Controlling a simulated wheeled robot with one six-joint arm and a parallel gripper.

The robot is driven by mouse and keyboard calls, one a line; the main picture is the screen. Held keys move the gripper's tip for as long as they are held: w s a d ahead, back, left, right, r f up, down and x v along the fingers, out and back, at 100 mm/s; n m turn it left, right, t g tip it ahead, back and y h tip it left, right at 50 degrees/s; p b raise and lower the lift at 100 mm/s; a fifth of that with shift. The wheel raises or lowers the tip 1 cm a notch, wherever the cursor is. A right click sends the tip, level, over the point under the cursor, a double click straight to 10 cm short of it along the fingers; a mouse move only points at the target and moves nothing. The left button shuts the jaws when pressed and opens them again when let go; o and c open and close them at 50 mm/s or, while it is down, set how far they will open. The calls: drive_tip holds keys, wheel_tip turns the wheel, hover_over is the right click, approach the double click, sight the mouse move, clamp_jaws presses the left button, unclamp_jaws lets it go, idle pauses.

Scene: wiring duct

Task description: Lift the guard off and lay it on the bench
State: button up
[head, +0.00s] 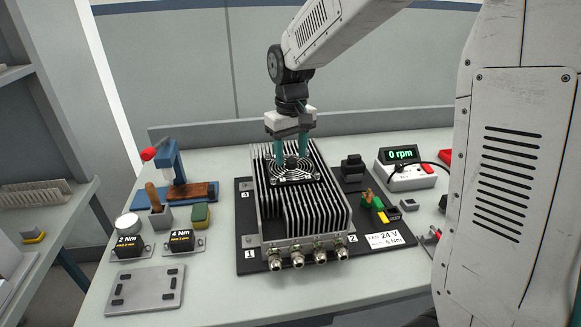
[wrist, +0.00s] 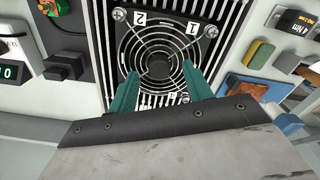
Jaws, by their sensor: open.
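The guard (head: 294,171) is a round wire grille of concentric rings on a black square fan frame. It sits on top of the finned grey heatsink box (head: 318,212). In the wrist view the guard (wrist: 158,50) fills the upper middle, with two screws showing at its far corners by labels 2 and 1. My gripper (head: 291,157) is above the guard, its teal fingers pointing down. In the wrist view the gripper (wrist: 166,84) is open, with its fingertips apart on either side of the grille's near half. I cannot tell whether they touch it. The near corners are partly hidden.
The bench (head: 215,290) has clear room at front. A grey plate (head: 145,289) lies front left, behind it the 2 Nm (head: 131,246) and 4 Nm (head: 183,243) blocks. A green-yellow sponge (head: 201,215) is nearby. The 0 rpm display (head: 404,155) stands right. Cable glands (head: 298,258) project in front.

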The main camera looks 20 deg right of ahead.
drive_tip(key=shift+f, duration=0.6)
drive_tip(key=c, duration=1)
drive_tip(key=shift+o, duration=0.2)
drive_tip(key=shift+r, duration=0.1)
drive_tip(key=shift+r, duration=0.45)
drive_tip(key=r, duration=0.2)
drive_tip(key=shift+s+d+r, duration=0.1)
drive_tip(key=shift+s+r, duration=0.2)
drive_tip(key=shift+r, duration=0.1)
drive_tip(key=s+d, duration=0.1)
drive_tip(key=s, duration=0.4)
drive_tip(key=s+d, duration=0.2)
drive_tip(key=s, duration=0.2)
drive_tip(key=s+d+r, duration=0.1)
drive_tip(key=s, duration=0.4)
drive_tip(key=shift+s+d+r, duration=0.1)
drive_tip(key=shift+s+d, duration=0.25)
drive_tip(key=shift+d, duration=0.05)
